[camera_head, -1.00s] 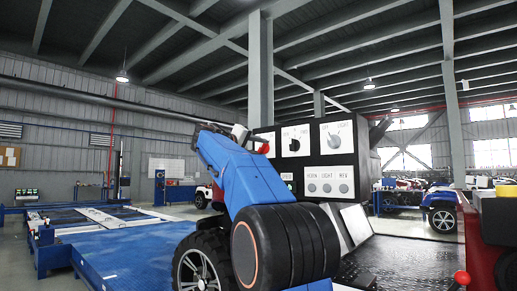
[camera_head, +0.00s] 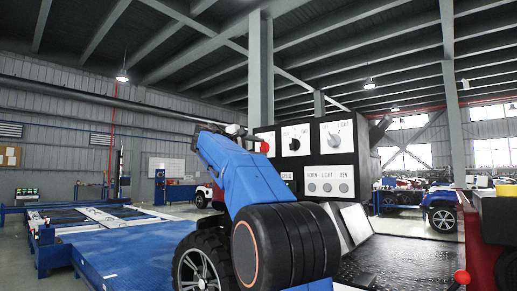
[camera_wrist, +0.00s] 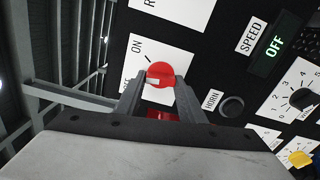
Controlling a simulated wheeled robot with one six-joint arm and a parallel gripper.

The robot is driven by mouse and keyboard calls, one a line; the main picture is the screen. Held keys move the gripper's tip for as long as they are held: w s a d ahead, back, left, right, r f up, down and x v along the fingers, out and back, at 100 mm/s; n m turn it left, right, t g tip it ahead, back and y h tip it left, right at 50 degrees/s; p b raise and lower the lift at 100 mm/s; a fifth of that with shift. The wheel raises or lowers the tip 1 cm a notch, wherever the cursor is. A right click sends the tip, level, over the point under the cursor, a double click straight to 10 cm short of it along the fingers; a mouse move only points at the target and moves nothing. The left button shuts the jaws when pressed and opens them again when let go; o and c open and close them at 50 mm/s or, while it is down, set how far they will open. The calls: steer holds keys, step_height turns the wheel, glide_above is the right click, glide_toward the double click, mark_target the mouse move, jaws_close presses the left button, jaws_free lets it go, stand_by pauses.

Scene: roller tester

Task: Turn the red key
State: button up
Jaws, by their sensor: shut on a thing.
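The red key (camera_wrist: 160,74) sits on a white plate (camera_wrist: 148,50) of the black control panel, with the word ON printed beside it. My gripper (camera_wrist: 160,84) has one finger on each side of the key and is shut on it. Another red part shows lower between the fingers; I cannot tell what it belongs to. In the head view the red key (camera_head: 264,147) shows at the panel's left edge, beyond my blue arm. My fingers are hard to make out there.
The panel (camera_head: 331,163) carries a black knob (camera_head: 294,144), a grey knob (camera_head: 334,140) and several round buttons. The wrist view also shows a SPEED display reading OFF (camera_wrist: 275,46) and a black HORN button (camera_wrist: 232,107). A blue platform (camera_head: 125,250) lies at left.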

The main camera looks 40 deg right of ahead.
steer(key=n, duration=0.4)
steer(key=shift+f+n, duration=0.15)
steer(key=shift+n, duration=0.55)
steer(key=o, duration=1)
steer(key=shift+o, duration=0.2)
steer(key=s+a, duration=0.1)
steer(key=a, duration=1.6)
steer(key=shift+s+a, duration=0.2)
